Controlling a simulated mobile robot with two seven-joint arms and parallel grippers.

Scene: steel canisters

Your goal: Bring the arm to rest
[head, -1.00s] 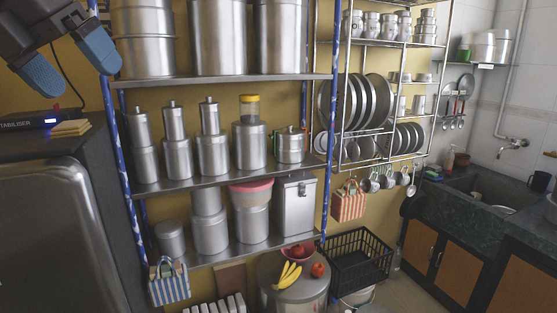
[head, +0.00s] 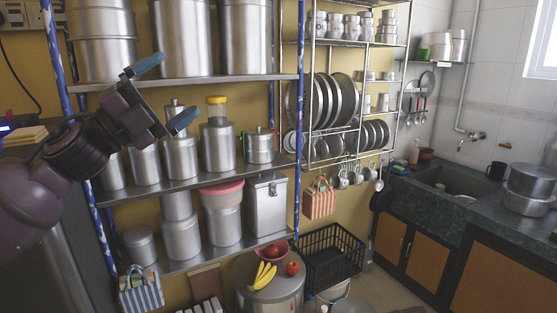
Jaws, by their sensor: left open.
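My left gripper (head: 166,92) is in the head view at the left, in front of the steel rack. Its two blue-tipped fingers are spread apart with nothing between them. The arm comes in from the left edge, and the gripper points to the right. The gripper and wrist hide parts of the steel canisters (head: 181,160) on the middle shelf. I cannot tell from this view whether the gripper touches the rack. My right gripper is not in view.
A plate rack (head: 335,100) stands to the right. Bananas (head: 263,275) lie on a large drum below. A black crate (head: 330,258) is beside it. A sink counter (head: 450,200) is at the right.

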